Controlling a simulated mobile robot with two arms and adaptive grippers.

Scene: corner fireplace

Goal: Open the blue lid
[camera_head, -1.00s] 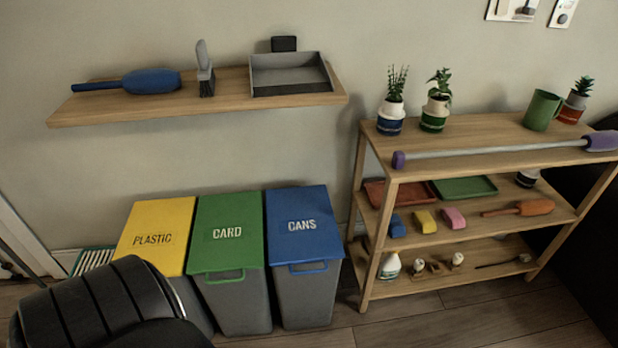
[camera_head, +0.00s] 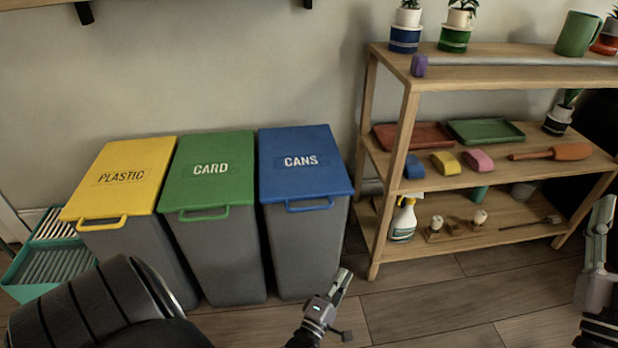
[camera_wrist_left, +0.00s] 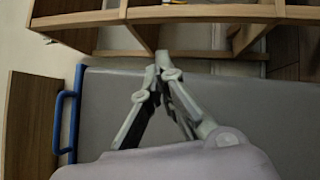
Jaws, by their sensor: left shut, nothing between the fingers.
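The blue lid (camera_head: 302,163) marked CANS lies flat and closed on a grey bin (camera_head: 308,250), the rightmost of three bins. Its blue handle (camera_head: 309,206) sticks out at the front edge. My left gripper (camera_head: 343,279) is low in front of the bin's right side, below the handle and apart from it. In the left wrist view its fingertips (camera_wrist_left: 163,62) meet with nothing between them; the blue handle (camera_wrist_left: 64,122) is at the left, beside the grey bin wall (camera_wrist_left: 225,98). My right gripper (camera_head: 604,215) is at the right edge, and I cannot tell its jaw state.
Bins with a yellow lid (camera_head: 122,176) and a green lid (camera_head: 209,170) stand to the left. A wooden shelf (camera_head: 392,160) with brushes, trays and a spray bottle (camera_head: 403,219) stands right of the blue bin. Bare floor (camera_head: 430,300) lies in front.

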